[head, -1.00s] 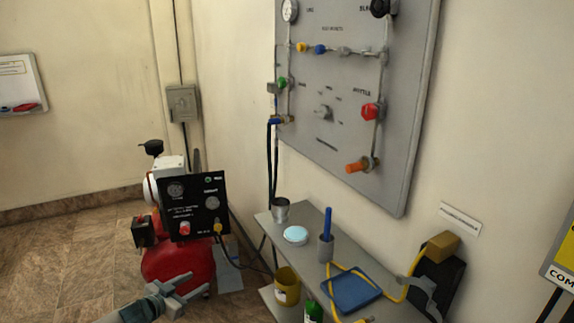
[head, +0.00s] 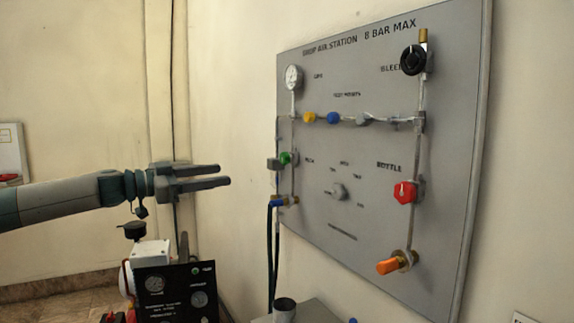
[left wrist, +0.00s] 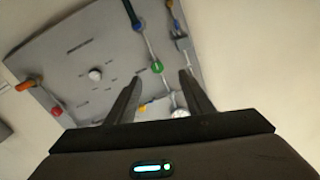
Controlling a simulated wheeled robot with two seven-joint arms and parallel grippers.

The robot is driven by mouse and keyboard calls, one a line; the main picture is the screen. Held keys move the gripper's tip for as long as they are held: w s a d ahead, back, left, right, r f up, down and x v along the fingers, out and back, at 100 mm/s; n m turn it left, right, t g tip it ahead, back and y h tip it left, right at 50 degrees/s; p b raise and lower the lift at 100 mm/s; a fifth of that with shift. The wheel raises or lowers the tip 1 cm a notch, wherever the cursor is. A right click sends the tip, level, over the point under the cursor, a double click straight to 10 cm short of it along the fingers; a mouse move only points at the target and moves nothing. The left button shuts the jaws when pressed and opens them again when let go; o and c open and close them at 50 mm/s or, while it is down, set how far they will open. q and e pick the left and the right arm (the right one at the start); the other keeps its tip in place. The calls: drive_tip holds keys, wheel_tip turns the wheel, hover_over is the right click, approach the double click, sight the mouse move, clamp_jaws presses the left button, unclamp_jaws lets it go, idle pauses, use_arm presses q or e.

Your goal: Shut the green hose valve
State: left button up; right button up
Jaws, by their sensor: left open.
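The green hose valve (head: 287,158) sits on the left pipe of the grey wall panel (head: 350,230), below the gauge and above the blue hose fitting. In the left wrist view the green valve (left wrist: 157,67) shows beyond the fingertips, roughly between them. My left gripper (head: 226,176) is open and empty. It points right in the head view, to the left of the valve and apart from it. In the left wrist view its two fingers (left wrist: 160,78) are spread. My right gripper is not in view.
The panel also carries a red knob (head: 405,192), an orange handle (head: 388,265), a black knob (head: 413,60) and a round gauge (head: 293,77). Dark hoses (head: 272,255) hang below the valve. A black instrument box (head: 176,293) stands at lower left.

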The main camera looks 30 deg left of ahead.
use_arm(q)
drive_tip(key=shift+d+r+m+h, duration=0.15)
drive_tip(key=shift+d+r, duration=0.2)
drive_tip(key=shift+r, duration=0.35)
drive_tip(key=shift+d+r+m+h, duration=0.15)
drive_tip(key=shift+d+r, duration=0.2)
drive_tip(key=shift+r, duration=0.35)
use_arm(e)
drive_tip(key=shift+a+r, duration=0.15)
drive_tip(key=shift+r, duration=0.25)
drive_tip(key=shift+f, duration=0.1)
